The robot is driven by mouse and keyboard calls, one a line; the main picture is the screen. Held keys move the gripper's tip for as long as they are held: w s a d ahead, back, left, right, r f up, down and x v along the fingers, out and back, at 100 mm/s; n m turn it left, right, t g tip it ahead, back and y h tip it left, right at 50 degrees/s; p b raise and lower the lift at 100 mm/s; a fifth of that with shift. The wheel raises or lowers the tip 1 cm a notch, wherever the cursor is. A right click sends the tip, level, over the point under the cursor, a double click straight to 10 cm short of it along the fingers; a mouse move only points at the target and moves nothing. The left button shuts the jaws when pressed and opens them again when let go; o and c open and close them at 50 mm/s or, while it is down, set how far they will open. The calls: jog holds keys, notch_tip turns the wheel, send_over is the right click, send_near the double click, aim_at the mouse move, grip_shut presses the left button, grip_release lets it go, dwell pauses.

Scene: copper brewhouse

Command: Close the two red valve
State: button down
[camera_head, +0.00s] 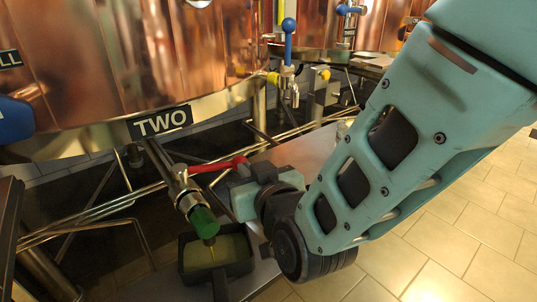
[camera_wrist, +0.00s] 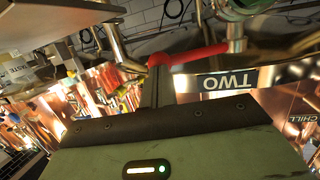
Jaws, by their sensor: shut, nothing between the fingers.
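The red valve lever (camera_head: 217,165) sticks out to the right from the metal pipe under the TWO sign (camera_head: 160,122). The pipe ends in a green nozzle (camera_head: 204,222), and a thin yellowish stream seems to run from it into a black tub (camera_head: 240,268). My gripper (camera_head: 243,172) is at the free end of the lever, shut and empty. In the wrist view the shut fingers (camera_wrist: 158,86) reach up to the red lever (camera_wrist: 190,56), very close to its end; I cannot tell whether they touch.
A blue-handled tap (camera_head: 288,45) stands behind, at upper middle. Copper vessels (camera_head: 130,50) fill the back. Metal pipes and rails (camera_head: 100,213) run below them at left. A grey surface (camera_head: 305,155) lies beside my gripper. The tiled floor (camera_head: 440,230) at right is clear.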

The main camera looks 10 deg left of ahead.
jog(key=w, duration=0.1)
jog(key=w+a+n+g+y, duration=0.1)
jog(key=w, duration=0.1)
jog(key=w+n+g+y, duration=0.1)
jog(key=w, duration=0.1)
jog(key=shift+a, duration=0.3)
jog(key=shift+d, duration=0.1)
